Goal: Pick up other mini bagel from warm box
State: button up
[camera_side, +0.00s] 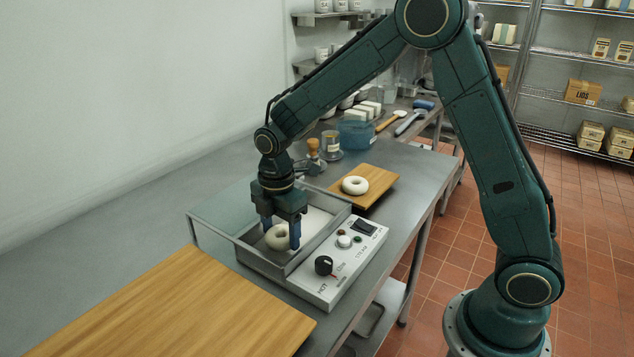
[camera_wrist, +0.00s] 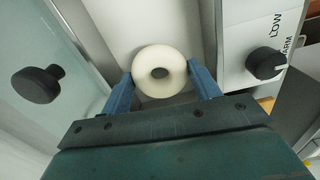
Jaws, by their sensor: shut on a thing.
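A pale mini bagel (camera_side: 278,237) sits low inside the metal warm box (camera_side: 262,263). My gripper (camera_side: 281,237) reaches down into the box with its blue fingers on either side of this bagel. In the wrist view, my gripper (camera_wrist: 161,88) is shut on the bagel (camera_wrist: 160,90), one finger at each side, and the hole faces the camera. I cannot tell whether the bagel touches the box floor. Another pale bagel (camera_side: 355,185) lies on a small wooden board (camera_side: 378,181) behind the box.
The box's control panel (camera_side: 338,262) with a black knob (camera_side: 323,265) stands at its right. A glass lid (camera_wrist: 75,50) with a black handle is at the left. A large wooden board (camera_side: 180,305) lies in front. A blue tub (camera_side: 355,134) and jars are behind.

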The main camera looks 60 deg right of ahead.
notch_tip(320, 180, up, 18)
jog(key=shift+r, duration=0.15)
dwell(0.3)
dwell(0.5)
